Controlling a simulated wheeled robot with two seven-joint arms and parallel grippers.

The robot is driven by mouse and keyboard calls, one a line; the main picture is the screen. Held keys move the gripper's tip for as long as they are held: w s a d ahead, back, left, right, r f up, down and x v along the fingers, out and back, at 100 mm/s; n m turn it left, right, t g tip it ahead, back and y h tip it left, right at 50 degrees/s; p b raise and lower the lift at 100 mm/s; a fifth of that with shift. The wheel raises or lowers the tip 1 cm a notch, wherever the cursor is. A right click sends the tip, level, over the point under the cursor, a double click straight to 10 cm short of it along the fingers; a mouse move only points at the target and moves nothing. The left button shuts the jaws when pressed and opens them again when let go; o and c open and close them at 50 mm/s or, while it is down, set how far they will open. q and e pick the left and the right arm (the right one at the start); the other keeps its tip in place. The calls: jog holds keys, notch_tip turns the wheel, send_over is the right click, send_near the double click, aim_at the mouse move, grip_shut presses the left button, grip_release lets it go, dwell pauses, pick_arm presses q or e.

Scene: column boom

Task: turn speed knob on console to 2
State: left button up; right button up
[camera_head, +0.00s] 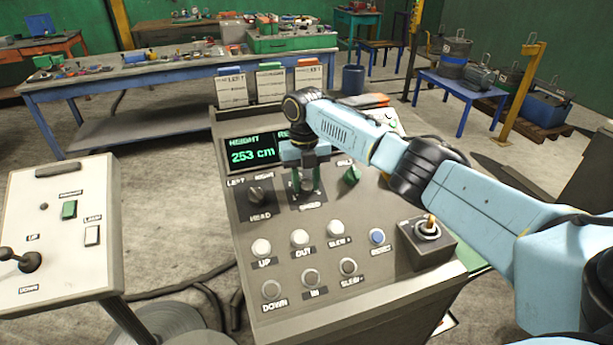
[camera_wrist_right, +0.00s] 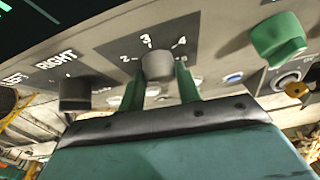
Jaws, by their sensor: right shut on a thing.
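The console (camera_head: 335,265) stands in the middle of the head view, with its sloped panel facing me. My right gripper (camera_head: 307,187) reaches down over the panel and is shut on the speed knob, whose label shows just below the fingers. In the right wrist view the grey speed knob (camera_wrist_right: 157,66) sits between the two green fingers of the gripper (camera_wrist_right: 160,88). The numbers 2, 3 and 4 show around it, with 3 directly above the knob. I cannot clearly tell where its pointer mark stands. My left gripper is out of view.
Left of the gripper is the black head knob (camera_head: 258,194); right is a green knob (camera_head: 351,176). A display (camera_head: 251,153) reads 253 cm. A second control box (camera_head: 62,228) stands at left.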

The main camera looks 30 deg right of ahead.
jog(key=shift+s+a+f+n+h, duration=0.15)
jog(key=shift+n+h, duration=0.15)
jog(key=shift+n, duration=0.2)
jog(key=shift+f, duration=0.1)
jog(key=o, duration=1)
jog(key=shift+c, duration=0.2)
jog(key=shift+r, duration=0.2)
notch_tip(320, 180, up, 13)
jog(key=w, duration=0.1)
jog(key=shift+w+a, duration=0.25)
